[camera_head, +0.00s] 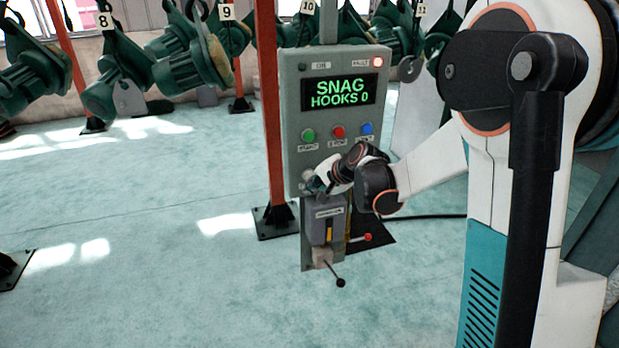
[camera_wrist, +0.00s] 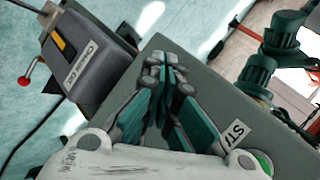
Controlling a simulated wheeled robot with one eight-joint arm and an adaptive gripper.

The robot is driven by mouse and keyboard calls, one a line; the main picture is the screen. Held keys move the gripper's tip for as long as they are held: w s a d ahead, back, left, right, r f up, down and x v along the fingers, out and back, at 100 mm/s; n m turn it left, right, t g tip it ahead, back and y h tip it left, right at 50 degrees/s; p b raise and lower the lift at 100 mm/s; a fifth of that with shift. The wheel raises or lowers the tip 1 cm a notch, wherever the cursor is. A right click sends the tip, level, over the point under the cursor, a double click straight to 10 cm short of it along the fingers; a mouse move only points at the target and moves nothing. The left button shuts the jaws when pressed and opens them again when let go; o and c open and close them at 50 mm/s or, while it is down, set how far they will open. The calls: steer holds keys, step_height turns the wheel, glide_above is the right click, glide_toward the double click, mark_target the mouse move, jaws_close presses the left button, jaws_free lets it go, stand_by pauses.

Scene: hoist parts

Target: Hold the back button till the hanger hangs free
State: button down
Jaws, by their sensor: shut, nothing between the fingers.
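The grey control box (camera_head: 292,120) stands upright in the head view. Its screen (camera_head: 340,92) reads "SNAG HOOKS 0". A row of buttons sits below: green (camera_head: 308,135), red (camera_head: 338,131) and blue (camera_head: 367,128). Their labels are too small to read surely, so I cannot tell which is the back button. My gripper (camera_head: 314,182) is in front of the box's lower part, below the buttons. In the wrist view my gripper (camera_wrist: 164,72) is shut and empty over the grey box face. Several green hanging units (camera_head: 190,62) hang at the back; which hanger is meant is unclear.
A red lamp (camera_head: 377,62) is lit at the box's top right. A smaller box with a lever (camera_head: 324,220) sits below; its red knob shows in the wrist view (camera_wrist: 24,81). An orange post (camera_head: 272,110) stands left.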

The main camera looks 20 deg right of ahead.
steer(key=shift+w, duration=0.2)
steer(key=shift+w, duration=0.25)
steer(key=shift+w, duration=0.4)
stand_by(0.9)
steer(key=shift+s, duration=0.1)
stand_by(1.7)
steer(key=shift+s, duration=0.75)
steer(key=s, duration=0.5)
